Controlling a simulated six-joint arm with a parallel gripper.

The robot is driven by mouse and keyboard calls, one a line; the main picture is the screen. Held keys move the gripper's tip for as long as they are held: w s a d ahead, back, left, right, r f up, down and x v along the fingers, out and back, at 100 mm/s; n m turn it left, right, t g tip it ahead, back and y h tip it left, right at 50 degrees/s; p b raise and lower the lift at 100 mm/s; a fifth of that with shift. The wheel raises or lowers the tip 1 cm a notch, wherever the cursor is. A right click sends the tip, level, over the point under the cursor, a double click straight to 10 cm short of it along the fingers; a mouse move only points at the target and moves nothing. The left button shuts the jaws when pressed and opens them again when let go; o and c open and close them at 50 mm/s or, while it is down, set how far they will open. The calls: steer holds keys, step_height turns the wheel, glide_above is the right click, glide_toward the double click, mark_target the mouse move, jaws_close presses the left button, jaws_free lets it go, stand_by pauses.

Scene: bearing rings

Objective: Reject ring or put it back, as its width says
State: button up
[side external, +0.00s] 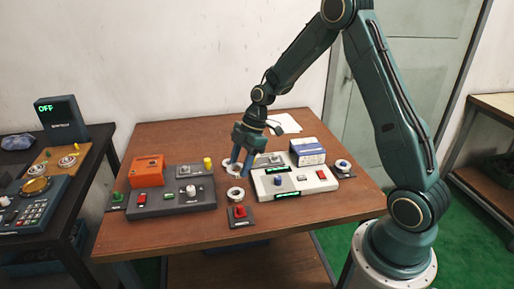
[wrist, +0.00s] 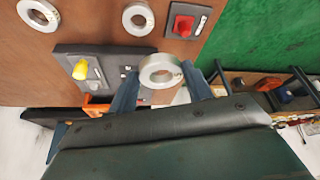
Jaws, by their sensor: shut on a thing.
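My gripper (wrist: 161,82) is shut on a pale metal ring (wrist: 160,71), held between its two fingertips. In the side view my gripper (side external: 240,168) points down over the middle of the table, and the fingers make the held ring hard to tell apart there. One loose ring (side external: 235,195) lies on the table, and it also shows in the wrist view (wrist: 149,19). Another ring (wrist: 38,14) lies farther left in the wrist view. A light grey device (side external: 295,183) with lit green displays stands right of the gripper.
A red button (side external: 239,212) sits on a dark plate near the front edge. A dark panel (side external: 172,205) with buttons, an orange box (side external: 148,171) and a yellow knob (side external: 207,162) are at left. A blue-white box (side external: 307,150) is behind the grey device. The front right table is clear.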

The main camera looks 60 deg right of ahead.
mark_target(244, 210)
steer(key=s+a+f, duration=0.3)
steer(key=a, duration=0.1)
steer(key=shift+s+f, duration=0.2)
steer(key=shift+s, duration=0.1)
steer(key=shift+f, duration=0.15)
steer(key=shift+f, duration=1.85)
steer(key=shift+f, duration=1.7)
stand_by(1.6)
steer(key=o, duration=1.3)
steer(key=shift+c, duration=0.2)
steer(key=shift+r, duration=0.1)
